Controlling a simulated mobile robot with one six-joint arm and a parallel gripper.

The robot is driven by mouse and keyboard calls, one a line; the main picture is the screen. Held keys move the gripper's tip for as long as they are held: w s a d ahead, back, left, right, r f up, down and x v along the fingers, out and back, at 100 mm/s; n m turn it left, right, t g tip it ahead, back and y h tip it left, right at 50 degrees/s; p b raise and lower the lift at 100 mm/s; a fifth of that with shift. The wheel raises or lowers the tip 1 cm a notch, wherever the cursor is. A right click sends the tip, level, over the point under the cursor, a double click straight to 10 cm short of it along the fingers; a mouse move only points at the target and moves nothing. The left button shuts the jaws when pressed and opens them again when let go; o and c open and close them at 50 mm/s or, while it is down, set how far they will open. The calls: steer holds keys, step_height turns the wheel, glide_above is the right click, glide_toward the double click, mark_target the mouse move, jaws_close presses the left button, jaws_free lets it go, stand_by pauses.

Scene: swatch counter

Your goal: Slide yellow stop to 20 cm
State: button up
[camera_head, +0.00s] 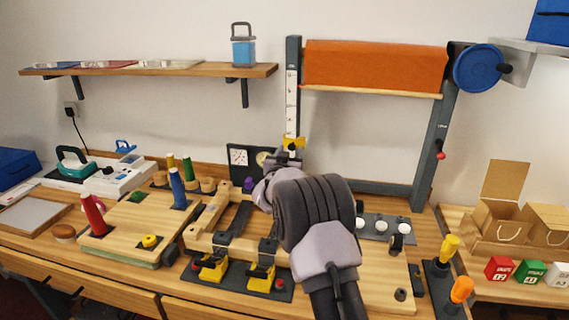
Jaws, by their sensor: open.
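A yellow stop (294,142) sits low on the upright post at the left of the frame that carries the orange roll. A white scale strip (292,100) with dark marks runs up this post above the stop; its numbers are too small to read. My gripper (289,158) is open, at the foot of the post just below the stop. My own arm hides most of it, and I cannot tell whether its fingers touch the stop.
The orange roll (375,65) spans the frame, with a blue wheel (477,68) at its right. A board with yellow clamps (212,268), colored cones and a tool stand (440,285) crowd the counter. A shelf (150,72) hangs left of the post.

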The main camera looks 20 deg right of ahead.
steer(key=p+v, duration=0.1)
steer(key=v, duration=1.4)
steer(key=s+a+r+n+g+y, duration=0.1)
steer(key=s+a+r+g+y, duration=0.1)
steer(key=s+a+r+y, duration=0.75)
steer(key=s+a+f+g+y, duration=0.1)
steer(key=s+a+f+g, duration=0.2)
steer(key=s, duration=1.2)
steer(key=s+a+f+n+g+y, duration=0.1)
steer(key=s+a+f+g, duration=0.2)
steer(key=s, duration=1.3)
steer(key=shift+s+a+f+g, duration=0.15)
steer(key=shift+a+f+g, duration=0.2)
steer(key=shift+f+g, duration=0.3)
